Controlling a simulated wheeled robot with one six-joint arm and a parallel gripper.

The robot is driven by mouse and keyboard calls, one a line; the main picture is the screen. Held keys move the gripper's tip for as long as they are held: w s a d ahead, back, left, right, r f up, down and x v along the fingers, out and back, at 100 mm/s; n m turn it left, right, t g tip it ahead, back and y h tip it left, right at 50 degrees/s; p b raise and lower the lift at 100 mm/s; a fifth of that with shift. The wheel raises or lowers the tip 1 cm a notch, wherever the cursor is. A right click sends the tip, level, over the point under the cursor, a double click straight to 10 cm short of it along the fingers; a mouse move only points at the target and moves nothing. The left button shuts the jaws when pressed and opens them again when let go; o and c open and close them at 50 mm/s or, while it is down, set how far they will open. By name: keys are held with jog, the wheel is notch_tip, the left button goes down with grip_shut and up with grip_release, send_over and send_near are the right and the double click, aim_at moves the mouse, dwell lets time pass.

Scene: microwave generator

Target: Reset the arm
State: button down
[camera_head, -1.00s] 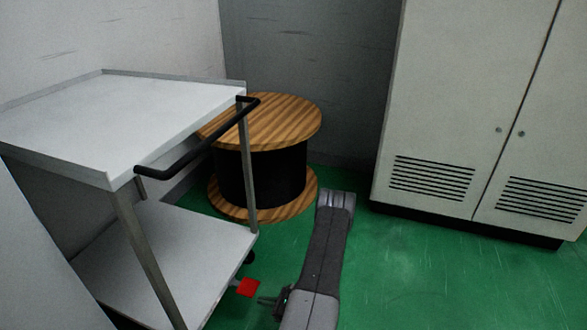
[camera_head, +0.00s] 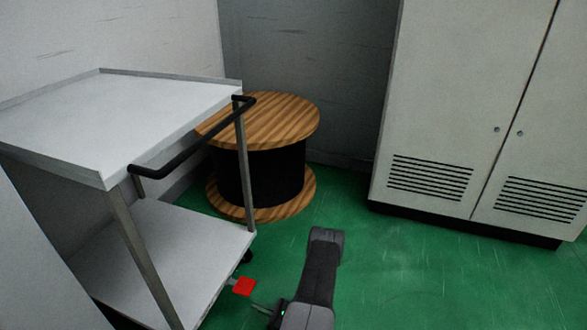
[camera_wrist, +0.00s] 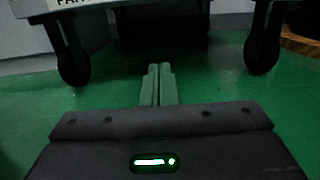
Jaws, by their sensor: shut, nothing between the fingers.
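My arm (camera_head: 318,275) reaches up from the bottom of the head view, over the green floor to the right of the trolley. My gripper (camera_wrist: 157,68) shows in the wrist view with its two fingers together and nothing between them. It points over the green floor toward the underside of the trolley, between two dark casters. In the head view the fingers are only partly visible near the lower edge.
A grey trolley (camera_head: 120,95) with a black handle stands at left, a red piece (camera_head: 244,286) by its foot. A wooden cable drum (camera_head: 262,180) stands behind it. A grey cabinet (camera_head: 430,130) stands at right. The green floor (camera_head: 420,280) between is clear.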

jog(key=shift+s+d, duration=0.15)
jog(key=shift+d, duration=0.15)
